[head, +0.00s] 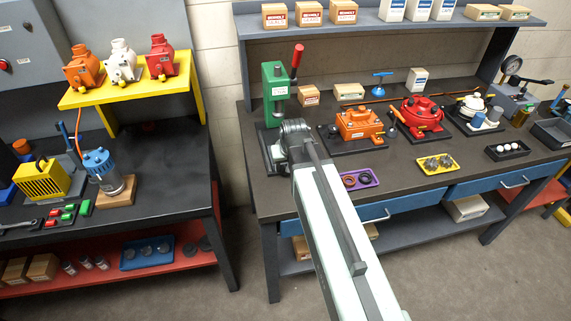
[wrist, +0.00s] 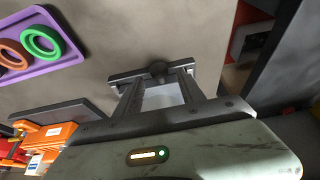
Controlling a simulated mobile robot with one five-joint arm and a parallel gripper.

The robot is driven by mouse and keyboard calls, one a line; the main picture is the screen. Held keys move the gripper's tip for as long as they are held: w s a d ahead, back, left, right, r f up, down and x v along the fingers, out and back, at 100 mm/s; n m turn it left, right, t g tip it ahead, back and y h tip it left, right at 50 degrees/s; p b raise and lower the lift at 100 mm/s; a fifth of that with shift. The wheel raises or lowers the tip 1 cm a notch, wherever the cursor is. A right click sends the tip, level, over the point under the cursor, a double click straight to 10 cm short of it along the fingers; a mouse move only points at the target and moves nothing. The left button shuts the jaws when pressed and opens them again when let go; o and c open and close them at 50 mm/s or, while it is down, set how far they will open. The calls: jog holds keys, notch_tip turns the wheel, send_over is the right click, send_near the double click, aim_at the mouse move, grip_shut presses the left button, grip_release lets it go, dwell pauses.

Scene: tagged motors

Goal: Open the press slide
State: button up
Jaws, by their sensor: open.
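The green press (head: 275,88) stands on the left end of the right-hand bench in the head view, with its red lever (head: 297,58) raised and tilted. My gripper (head: 292,128) is just in front of the press and hides part of its base. I cannot make out the slide or how far it is open. In the wrist view my gripper (wrist: 153,74) is open over the bench top. A dark bar with a round knob (wrist: 158,70) shows at the fingertips. I cannot tell whether it belongs to the press or touches the fingers.
A purple tray (head: 358,179) with rings lies right of my gripper, also in the wrist view (wrist: 72,50). An orange unit (head: 359,124) on a dark plate stands behind it. A red unit (head: 422,112) stands farther right. The bench's left edge (head: 248,160) is close.

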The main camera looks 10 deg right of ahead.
jog(key=p+v, duration=0.4)
jog(key=v, duration=0.1)
jog(key=shift+s+d+r, duration=0.1)
jog(key=shift+s+r, duration=0.05)
jog(key=shift+r, duration=0.15)
jog(key=shift+g, duration=0.4)
jog(key=s+f+b, duration=0.1)
jog(key=s+a+f+b, duration=0.1)
jog(key=s+f+b, duration=0.1)
jog(key=shift+a+f, duration=0.15)
jog(key=shift+f, duration=0.05)
jog(key=s+g, duration=0.1)
jog(key=s, duration=0.2)
jog(key=s+g, duration=0.1)
jog(key=s, duration=0.1)
jog(key=s+f+g, duration=0.1)
jog(key=s, duration=0.2)
jog(key=shift+s+a+g, duration=0.15)
jog(key=shift+s+g, duration=0.15)
